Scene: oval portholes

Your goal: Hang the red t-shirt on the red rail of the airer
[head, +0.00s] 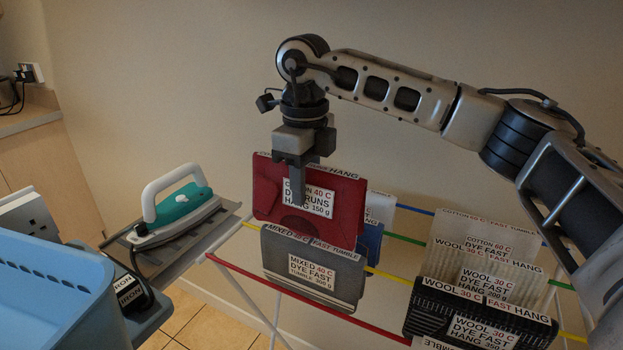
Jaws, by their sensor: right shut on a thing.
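My left gripper is out of view.
The grey garment hangs at the yellow rail (385,276). Blue and white items are behind the shirt. Cream and black knits (480,322) hang at right. A teal iron (180,207) rests on a grey board at left, near a light-blue basket (60,295).

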